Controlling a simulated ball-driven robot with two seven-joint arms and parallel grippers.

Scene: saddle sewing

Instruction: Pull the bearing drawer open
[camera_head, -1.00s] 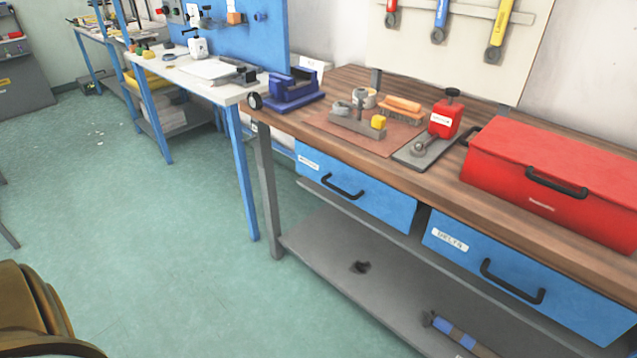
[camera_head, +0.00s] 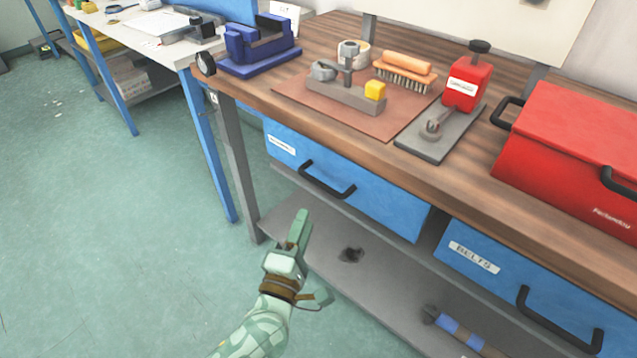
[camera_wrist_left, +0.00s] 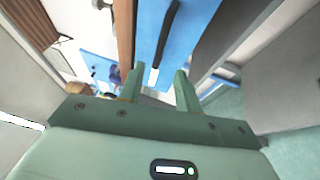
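A blue drawer (camera_head: 385,207) sits at the left under the wooden bench top, its front flush and shut. It has a black bar handle (camera_head: 327,181) and a small white label (camera_head: 282,145) too blurred to read surely. My left gripper (camera_head: 311,262) is below and in front of this drawer, apart from its handle, with its fingers spread and empty. In the left wrist view the two green fingers (camera_wrist_left: 159,88) are apart, with a blue drawer front (camera_wrist_left: 190,25) and dark handle (camera_wrist_left: 162,42) beyond them. My right gripper is not in view.
A second blue drawer (camera_head: 500,290), labelled BELTS, is shut at the right. A grey lower shelf (camera_head: 300,245) holds a small dark item and a blue-banded tool. The bench top carries a blue vise (camera_head: 260,45), a brush (camera_head: 405,72) and a red toolbox (camera_head: 575,150). The floor at left is clear.

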